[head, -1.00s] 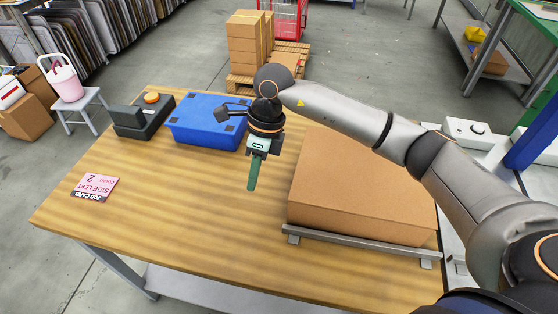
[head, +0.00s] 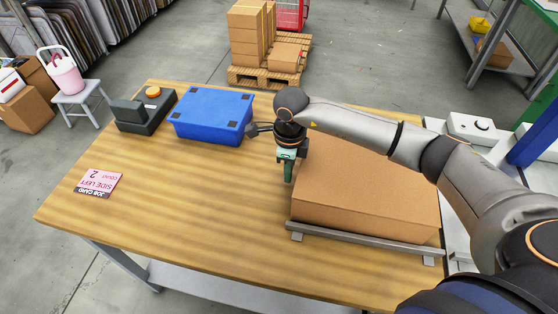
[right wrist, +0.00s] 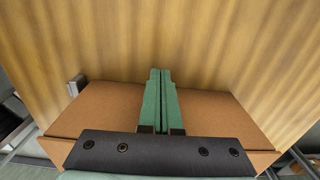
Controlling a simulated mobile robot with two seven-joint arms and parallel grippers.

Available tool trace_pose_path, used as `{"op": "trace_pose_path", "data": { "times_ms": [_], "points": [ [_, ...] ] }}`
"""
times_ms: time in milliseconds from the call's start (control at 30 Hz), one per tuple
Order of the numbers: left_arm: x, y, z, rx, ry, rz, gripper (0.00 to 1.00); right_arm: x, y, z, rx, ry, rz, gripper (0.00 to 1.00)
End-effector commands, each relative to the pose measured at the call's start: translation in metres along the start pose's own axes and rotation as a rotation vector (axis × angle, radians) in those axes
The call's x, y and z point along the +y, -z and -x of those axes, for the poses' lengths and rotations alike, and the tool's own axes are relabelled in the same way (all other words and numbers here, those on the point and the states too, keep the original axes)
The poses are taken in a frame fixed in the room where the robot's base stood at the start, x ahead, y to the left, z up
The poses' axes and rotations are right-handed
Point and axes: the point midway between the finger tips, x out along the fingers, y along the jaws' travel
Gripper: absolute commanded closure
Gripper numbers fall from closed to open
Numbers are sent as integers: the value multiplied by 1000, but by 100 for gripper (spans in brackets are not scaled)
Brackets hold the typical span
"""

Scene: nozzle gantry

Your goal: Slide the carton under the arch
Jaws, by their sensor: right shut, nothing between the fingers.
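The brown carton (head: 368,195) lies flat on metal rails (head: 365,248) at the right end of the wooden table. It also shows in the right wrist view (right wrist: 215,112), below the fingers. My right gripper (head: 288,178) points down at the carton's left side, its green fingers shut and empty. In the right wrist view the closed fingers (right wrist: 160,85) reach past the carton's edge over bare wood. I cannot tell whether they touch the carton. My right arm hides part of the carton's far side. A blue post (head: 535,145) stands at the right; no full arch is visible. My left gripper is out of view.
A blue box (head: 212,117) and a dark device with an orange button (head: 153,92) stand at the table's back. A pink job card (head: 98,183) reading "SIDE LEFT", count 2, lies at the left. The table's middle is clear. White units (head: 470,127) stand beyond the carton.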

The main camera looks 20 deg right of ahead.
Motion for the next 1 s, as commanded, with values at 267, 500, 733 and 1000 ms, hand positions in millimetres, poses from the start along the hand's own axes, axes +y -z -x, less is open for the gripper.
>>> {"op": "trace_pose_path", "data": {
  "times_ms": [267, 500, 733, 1000],
  "points": [
    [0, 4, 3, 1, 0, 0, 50, 0, 14, 0, -1, -1, 1, 100],
    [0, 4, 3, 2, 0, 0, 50, 1, 14, 0, -1, -1, 1, 100],
    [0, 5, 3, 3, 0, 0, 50, -1, 38, -1, 4, 0, -2, 100],
    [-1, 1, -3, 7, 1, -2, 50, 0, 88, -2, 3, 0, 0, 100]
  ]
}}
